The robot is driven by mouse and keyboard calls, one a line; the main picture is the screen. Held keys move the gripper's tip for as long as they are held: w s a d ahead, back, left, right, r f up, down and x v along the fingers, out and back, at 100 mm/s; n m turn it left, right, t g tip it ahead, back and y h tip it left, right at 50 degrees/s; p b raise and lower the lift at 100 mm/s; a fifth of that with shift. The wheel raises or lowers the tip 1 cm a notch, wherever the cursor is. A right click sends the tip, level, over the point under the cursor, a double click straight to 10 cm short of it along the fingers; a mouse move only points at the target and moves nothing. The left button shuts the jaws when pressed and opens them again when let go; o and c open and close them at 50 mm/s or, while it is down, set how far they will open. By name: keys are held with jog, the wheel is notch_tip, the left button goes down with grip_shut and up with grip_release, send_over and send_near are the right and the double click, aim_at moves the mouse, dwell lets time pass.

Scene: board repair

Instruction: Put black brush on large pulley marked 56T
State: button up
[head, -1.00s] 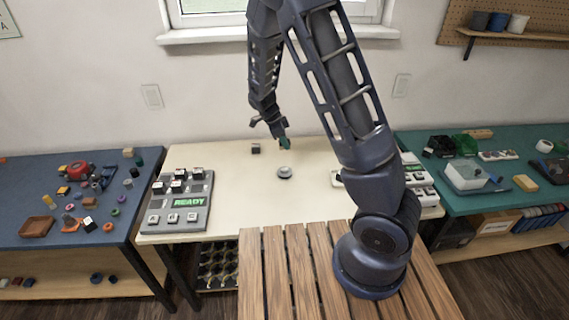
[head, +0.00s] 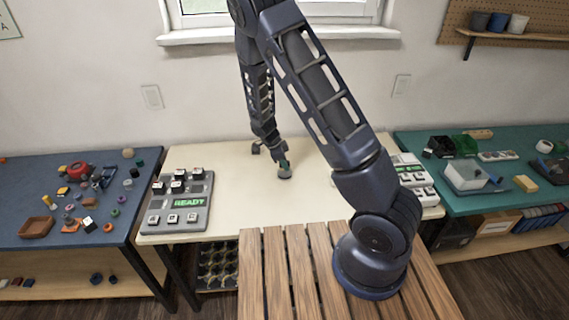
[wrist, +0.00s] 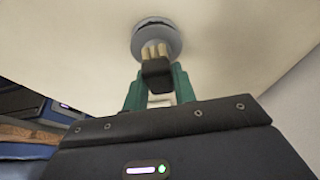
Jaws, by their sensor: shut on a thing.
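The large pulley (head: 285,176) is a pale grey disc lying flat on the cream table; the head view is too small to read any marking. It also shows in the wrist view (wrist: 171,45) at the top. My gripper (head: 285,163) is directly at the pulley, with its teal fingers (wrist: 158,80) shut on the black brush (wrist: 156,68). The brush has a black block and pale bristles that point towards the pulley and overlap its disc in the wrist view. I cannot tell whether the bristles touch it. In the head view the brush is hidden by my gripper.
A grey panel reading READY (head: 185,226) is at the left, and a pale unit with keys (head: 416,182) at the right. The table in front of the pulley is clear.

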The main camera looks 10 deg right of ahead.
jog(key=shift+f, duration=0.1)
jog(key=o, duration=1)
